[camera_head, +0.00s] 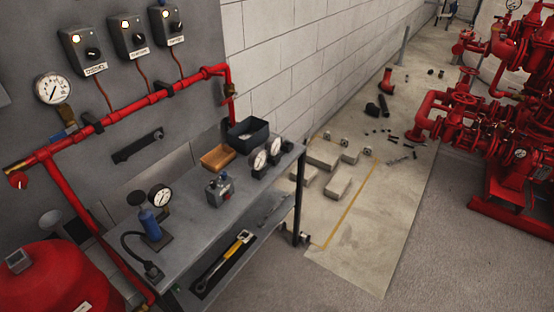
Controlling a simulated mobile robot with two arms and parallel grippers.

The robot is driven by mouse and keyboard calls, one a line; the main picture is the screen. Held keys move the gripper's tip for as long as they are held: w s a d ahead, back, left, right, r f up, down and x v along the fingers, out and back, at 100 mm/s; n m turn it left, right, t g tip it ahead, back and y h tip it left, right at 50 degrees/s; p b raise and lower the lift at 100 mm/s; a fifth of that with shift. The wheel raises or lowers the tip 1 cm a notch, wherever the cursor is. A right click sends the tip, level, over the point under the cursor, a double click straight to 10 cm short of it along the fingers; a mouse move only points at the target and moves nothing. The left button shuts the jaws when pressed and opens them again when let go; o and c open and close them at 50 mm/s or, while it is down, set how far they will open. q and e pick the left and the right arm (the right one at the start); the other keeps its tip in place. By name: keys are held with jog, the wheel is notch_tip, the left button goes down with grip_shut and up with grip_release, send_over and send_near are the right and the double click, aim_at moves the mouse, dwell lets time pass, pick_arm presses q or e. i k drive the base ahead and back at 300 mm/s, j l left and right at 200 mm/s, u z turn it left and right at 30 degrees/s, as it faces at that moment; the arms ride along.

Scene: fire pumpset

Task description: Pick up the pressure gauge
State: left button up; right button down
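Several round white-faced pressure gauges are in view. One gauge (53,88) is mounted upright on the grey wall panel, above the red pipe. Another gauge (160,195) sits at a blue cylinder device (150,223) near the front of the grey workbench (190,232). Two more, a left gauge (259,160) and a right gauge (274,148), stand side by side toward the bench's far end, with dark parts around them. I cannot tell which gauge the task means. Neither of my grippers is in view.
A black bin (248,133), a wooden tray (217,157) and a small grey device (219,188) are on the bench. A yellow-handled tool (236,245) lies below. A red pipe (150,101) and red tank (50,280) flank it. Blocks (323,155) lie on the floor; foreground floor is clear.

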aim_at(53, 88)
jog(key=u, duration=1.25)
